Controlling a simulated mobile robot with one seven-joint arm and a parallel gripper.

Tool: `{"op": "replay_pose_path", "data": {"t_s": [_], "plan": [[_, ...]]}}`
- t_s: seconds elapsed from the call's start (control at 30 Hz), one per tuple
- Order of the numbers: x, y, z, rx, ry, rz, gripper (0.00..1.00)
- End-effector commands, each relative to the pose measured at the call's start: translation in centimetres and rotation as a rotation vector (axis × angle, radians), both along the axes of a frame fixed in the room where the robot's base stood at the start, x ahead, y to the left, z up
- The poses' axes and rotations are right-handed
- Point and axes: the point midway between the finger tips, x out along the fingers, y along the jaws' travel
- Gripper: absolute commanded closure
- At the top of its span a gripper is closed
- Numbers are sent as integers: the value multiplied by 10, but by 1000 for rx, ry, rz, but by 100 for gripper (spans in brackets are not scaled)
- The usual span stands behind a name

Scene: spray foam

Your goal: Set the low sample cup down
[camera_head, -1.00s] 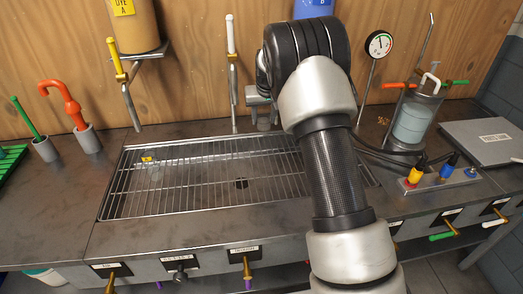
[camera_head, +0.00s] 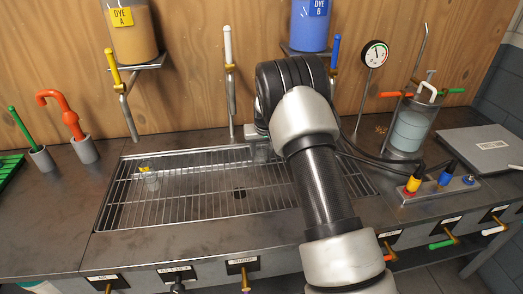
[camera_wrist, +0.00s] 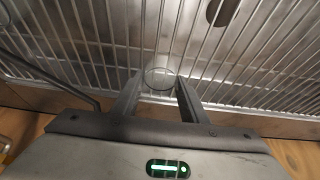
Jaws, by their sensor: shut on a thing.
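A small clear cup (camera_wrist: 160,77) shows in the wrist view between the two fingers of my gripper (camera_wrist: 158,88). The gripper is shut on it. The cup's round rim faces the camera and its body is see-through. The steel drain grate (camera_head: 215,207) lies behind the cup in the wrist view. I cannot tell whether the cup touches it.
A clear piece with a yellow tag (camera_head: 144,170) is on the grate's left. A white-handled tap (camera_head: 229,75) and a blue-handled tap (camera_head: 335,55) stand behind. A clear vessel (camera_head: 410,128) and hoses are at right. The grate's left and middle are mostly clear.

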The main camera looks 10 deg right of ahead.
Motion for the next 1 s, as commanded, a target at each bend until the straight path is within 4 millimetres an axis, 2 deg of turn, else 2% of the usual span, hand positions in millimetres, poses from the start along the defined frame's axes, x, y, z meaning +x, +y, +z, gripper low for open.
{"op": "replay_pose_path", "data": {"t_s": [0.07,0.1,0.2,0.47,0.63,1.0], "plan": [[0,0,-4,0,0,0,85],[0,0,-3,0,0,0,57],[0,0,-2,0,0,0,42],[0,0,-2,0,0,0,42],[-3,0,9,0,-1,0,42],[-32,1,80,0,-3,2,42]]}}
